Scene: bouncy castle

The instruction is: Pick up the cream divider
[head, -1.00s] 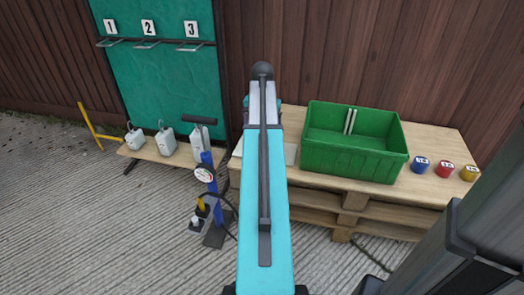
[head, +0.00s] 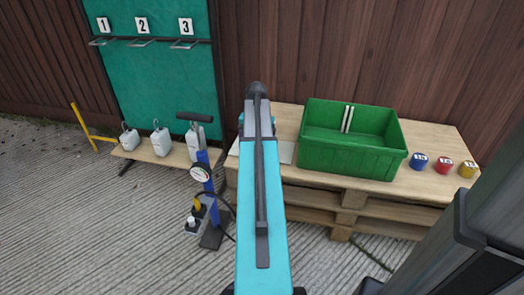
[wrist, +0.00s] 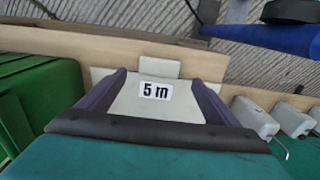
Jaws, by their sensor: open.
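The cream divider (wrist: 148,108) lies on the wooden pallet, a pale flat panel with a small tab and a "5 m" label. In the head view only an edge of the cream divider (head: 286,153) shows, left of the green crate; my arm hides the rest. In the wrist view my gripper (wrist: 160,78) is open. Its two purple fingers are spread on either side of the label, above or beside the panel. I cannot tell whether they touch it. In the head view my arm hides the fingers.
The green crate (head: 345,160) stands right of the divider, with two thin pale strips (head: 347,118) inside. Blue, red and yellow cans (head: 443,168) stand further right. A blue pump (head: 207,180) and grey weights (head: 161,141) are to the left. A wooden fence is behind.

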